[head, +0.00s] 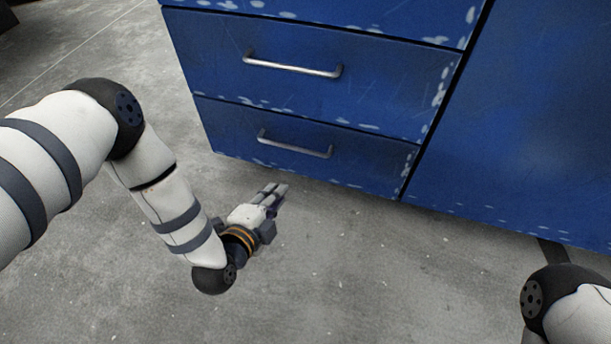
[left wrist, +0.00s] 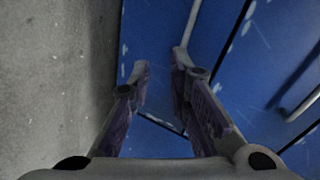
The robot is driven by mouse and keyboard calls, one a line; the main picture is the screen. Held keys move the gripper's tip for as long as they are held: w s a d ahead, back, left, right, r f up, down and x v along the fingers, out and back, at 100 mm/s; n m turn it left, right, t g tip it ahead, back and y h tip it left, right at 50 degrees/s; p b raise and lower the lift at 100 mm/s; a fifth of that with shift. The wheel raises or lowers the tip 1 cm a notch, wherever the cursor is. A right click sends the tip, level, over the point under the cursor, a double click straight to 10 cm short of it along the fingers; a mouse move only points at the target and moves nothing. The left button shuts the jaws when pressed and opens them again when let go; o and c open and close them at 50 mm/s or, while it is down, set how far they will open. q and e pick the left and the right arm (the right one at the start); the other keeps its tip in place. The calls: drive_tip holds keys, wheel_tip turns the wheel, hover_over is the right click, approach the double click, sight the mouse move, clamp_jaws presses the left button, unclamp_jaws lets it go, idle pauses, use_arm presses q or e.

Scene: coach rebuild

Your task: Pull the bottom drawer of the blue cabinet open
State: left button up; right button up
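The blue cabinet (head: 530,110) fills the upper right of the head view, its paint chipped. Its bottom drawer (head: 225,125) is shut, flush with the front, and carries a metal bar handle (head: 295,148). My left gripper (head: 277,192) is low in front of this drawer, below the handle in the picture and apart from it. In the left wrist view, its two fingers (left wrist: 160,68) are part open with nothing between them. The bottom handle (left wrist: 190,22) shows beyond the right fingertip. My right gripper is out of view.
The drawer above (head: 310,65) is also shut; its handle (head: 292,66) shows too, and in the left wrist view (left wrist: 303,104) at right. The grey concrete floor (head: 360,270) before the cabinet is clear. Part of my right arm shows at the lower right.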

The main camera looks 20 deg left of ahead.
sight(294, 149)
use_arm(q)
drive_tip(key=w+b, duration=0.2)
drive_tip(key=w, duration=0.3)
drive_tip(key=w+f+m+t+b, duration=0.1)
drive_tip(key=w+b, duration=0.2)
drive_tip(key=w, duration=0.2)
drive_tip(key=w+f+m+t+y+b, duration=0.1)
drive_tip(key=w+b, duration=0.1)
drive_tip(key=w, duration=0.4)
drive_tip(key=shift+a+f, duration=0.2)
drive_tip(key=shift+a, duration=0.2)
drive_tip(key=shift+w+r, duration=0.1)
drive_tip(key=shift+w, duration=0.3)
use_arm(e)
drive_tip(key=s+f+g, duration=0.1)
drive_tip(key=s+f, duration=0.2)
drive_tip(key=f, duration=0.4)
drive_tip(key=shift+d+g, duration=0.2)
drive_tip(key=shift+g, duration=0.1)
use_arm(q)
clamp_jaws()
